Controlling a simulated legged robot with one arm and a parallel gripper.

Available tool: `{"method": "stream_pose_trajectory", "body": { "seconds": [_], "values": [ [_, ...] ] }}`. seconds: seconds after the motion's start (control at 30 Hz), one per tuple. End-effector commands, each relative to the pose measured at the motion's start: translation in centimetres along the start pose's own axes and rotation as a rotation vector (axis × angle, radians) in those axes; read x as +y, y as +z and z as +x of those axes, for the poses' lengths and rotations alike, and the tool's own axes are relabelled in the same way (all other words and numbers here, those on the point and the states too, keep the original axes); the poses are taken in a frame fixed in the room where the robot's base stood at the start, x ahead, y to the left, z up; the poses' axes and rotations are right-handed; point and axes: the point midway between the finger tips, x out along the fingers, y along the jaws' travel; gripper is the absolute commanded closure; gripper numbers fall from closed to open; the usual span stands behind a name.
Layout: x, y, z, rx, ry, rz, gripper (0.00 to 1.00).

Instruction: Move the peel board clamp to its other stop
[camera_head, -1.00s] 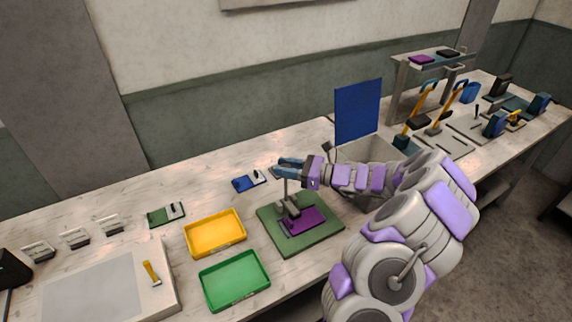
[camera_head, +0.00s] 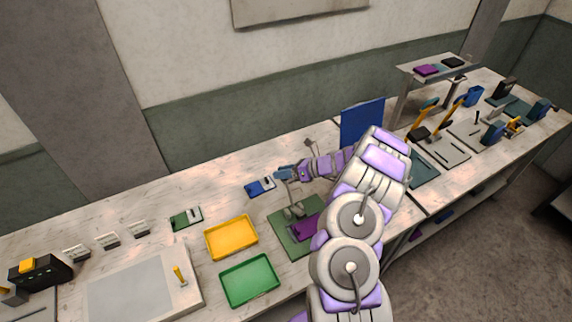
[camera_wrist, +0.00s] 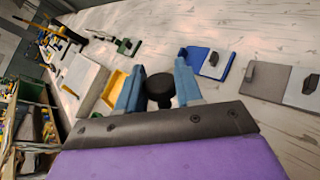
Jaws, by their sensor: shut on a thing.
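The peel board (camera_head: 281,226) is a green base on the bench with a purple plate (camera_head: 304,230) on it. Its grey clamp (camera_head: 293,211) stands at the plate's back left, with a thin lever rising from it. My gripper (camera_head: 281,173) is above the clamp at the lever's top. In the wrist view, the blue fingers of my gripper (camera_wrist: 159,88) sit either side of a round black knob (camera_wrist: 160,86) and are shut on it. My arm covers the board's right part in the head view. The lever below the knob is hidden in the wrist view.
A yellow tray (camera_head: 231,254) and a green tray (camera_head: 249,297) lie left of the board. A blue piece (camera_head: 258,188) lies close behind my gripper's tip. An upright blue panel (camera_head: 361,119) stands to the right. Bench around the blue piece is mostly clear.

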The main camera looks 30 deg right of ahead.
Motion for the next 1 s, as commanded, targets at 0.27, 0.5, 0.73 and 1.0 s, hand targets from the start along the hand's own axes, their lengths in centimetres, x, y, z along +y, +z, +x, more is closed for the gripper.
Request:
{"method": "stream_pose_trajectory", "body": {
  "seconds": [0.27,0.5,0.73,1.0],
  "values": [
    [-2.2,0.4,1.9,0.061,-0.004,0.062,1.00],
    [-3.6,-0.1,3.3,0.060,-0.007,0.060,1.00],
    [-4.2,-0.1,3.8,0.059,-0.008,0.056,1.00],
    [-4.3,-0.1,3.9,0.059,-0.008,0.056,1.00]
  ]
}}
